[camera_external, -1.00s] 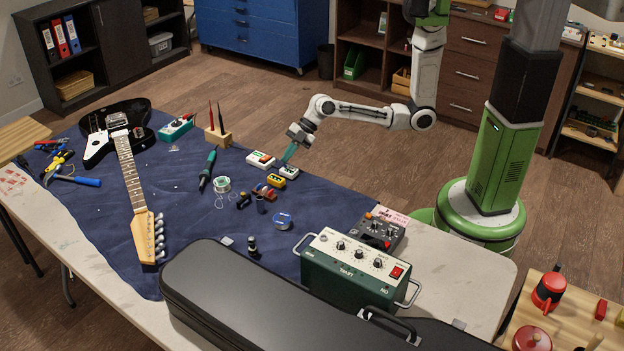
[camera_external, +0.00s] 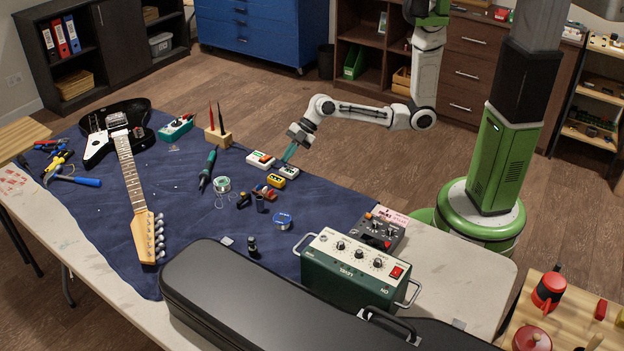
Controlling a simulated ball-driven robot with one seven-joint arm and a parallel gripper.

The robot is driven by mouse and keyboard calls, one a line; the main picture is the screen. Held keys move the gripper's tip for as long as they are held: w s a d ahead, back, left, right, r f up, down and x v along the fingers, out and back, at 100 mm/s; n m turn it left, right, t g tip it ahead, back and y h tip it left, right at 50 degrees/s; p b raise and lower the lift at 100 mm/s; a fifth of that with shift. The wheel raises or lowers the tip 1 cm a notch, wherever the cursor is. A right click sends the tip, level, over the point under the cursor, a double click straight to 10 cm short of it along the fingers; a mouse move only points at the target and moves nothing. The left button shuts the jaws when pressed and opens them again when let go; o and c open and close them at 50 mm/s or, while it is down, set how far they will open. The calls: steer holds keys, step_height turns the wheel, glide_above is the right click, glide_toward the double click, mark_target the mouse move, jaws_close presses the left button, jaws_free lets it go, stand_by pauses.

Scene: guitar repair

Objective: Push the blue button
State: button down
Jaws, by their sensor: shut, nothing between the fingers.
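My gripper (camera_external: 289,154) has teal fingers. It is shut and empty, angled down at the far edge of the blue mat (camera_external: 325,205). Its tips are just above or touching a small pale box (camera_external: 289,172) with a dark top; I cannot tell which. A blue button cannot be made out clearly; the top of this pale box is too small to read and lies close to the fingers. A white box (camera_external: 260,160) with a red button is just left of the fingertips. A small yellow box (camera_external: 276,181) is in front of the pale box.
A green soldering iron (camera_external: 208,169), a solder spool (camera_external: 222,184) and small cylindrical parts (camera_external: 262,204) lie left and in front of the boxes. A blue round tin (camera_external: 283,221) is nearer. A green amplifier (camera_external: 345,283) and guitar case (camera_external: 245,300) fill the front. A guitar (camera_external: 133,184) is left.

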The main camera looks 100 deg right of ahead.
stand_by(0.3)
steer(key=shift+f+b, duration=0.3)
steer(key=shift+f, duration=0.1)
steer(key=shift+f, duration=0.2)
stand_by(0.4)
steer(key=shift+r, duration=0.15)
steer(key=shift+r+p, duration=0.5)
step_height(320, 180, up, 6)
steer(key=p, duration=0.5)
stand_by(0.7)
